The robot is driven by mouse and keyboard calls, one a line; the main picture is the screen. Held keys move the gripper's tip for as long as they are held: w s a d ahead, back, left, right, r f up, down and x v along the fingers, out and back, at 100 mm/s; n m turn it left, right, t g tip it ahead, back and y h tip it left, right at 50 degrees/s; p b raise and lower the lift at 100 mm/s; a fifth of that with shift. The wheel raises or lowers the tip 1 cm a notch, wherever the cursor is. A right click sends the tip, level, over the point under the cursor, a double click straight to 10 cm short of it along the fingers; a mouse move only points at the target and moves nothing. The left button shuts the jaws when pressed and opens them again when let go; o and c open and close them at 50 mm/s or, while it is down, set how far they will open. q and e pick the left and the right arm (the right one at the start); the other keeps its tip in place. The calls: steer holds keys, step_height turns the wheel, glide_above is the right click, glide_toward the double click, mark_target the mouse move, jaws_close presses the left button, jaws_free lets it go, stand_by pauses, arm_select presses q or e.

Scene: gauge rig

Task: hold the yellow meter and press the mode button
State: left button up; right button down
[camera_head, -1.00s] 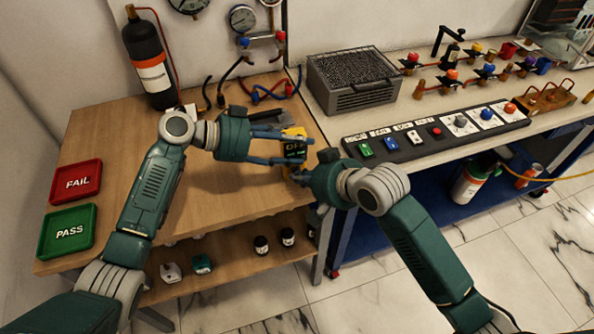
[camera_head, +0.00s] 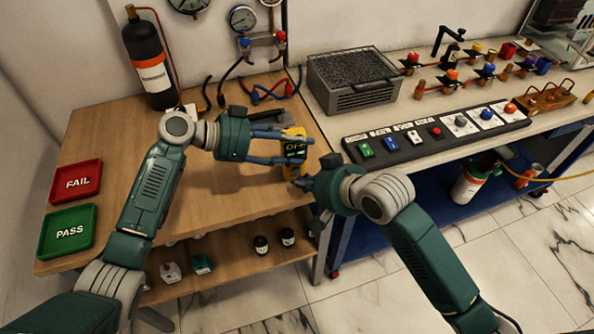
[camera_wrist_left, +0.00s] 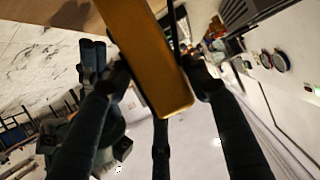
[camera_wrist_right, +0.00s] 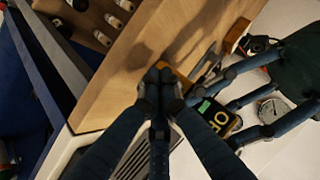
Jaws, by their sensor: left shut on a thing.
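The yellow meter (camera_head: 301,132) is upright over the wooden bench's right front edge, its dark screen lit with pale characters and a green patch. My left gripper (camera_head: 300,150) is shut around its sides; the left wrist view shows its yellow body (camera_wrist_left: 150,60) between the fingers. My right gripper (camera_head: 300,184) is just below the meter's lower end, its fingertips together and empty in the right wrist view (camera_wrist_right: 160,82). The meter's screen side (camera_wrist_right: 212,118) shows beside those fingers. Whether they touch the meter is unclear. I cannot make out the mode button.
A red FAIL tray (camera_head: 77,181) and green PASS tray (camera_head: 67,231) lie at the bench's left. A black cylinder (camera_head: 150,62) stands behind. A button panel (camera_head: 436,136) and grey vented box (camera_head: 354,80) occupy the right bench. The wooden bench's middle is clear.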

steer(key=shift+s+d, duration=0.2)
steer(key=shift+s, duration=0.6)
steer(key=shift+s+d, duration=0.2)
steer(key=shift+s, duration=0.65)
steer(key=shift+s+d, duration=0.2)
steer(key=shift+s, duration=0.6)
arm_select(q)
steer(key=shift+f, duration=0.1)
steer(key=o, duration=1.4)
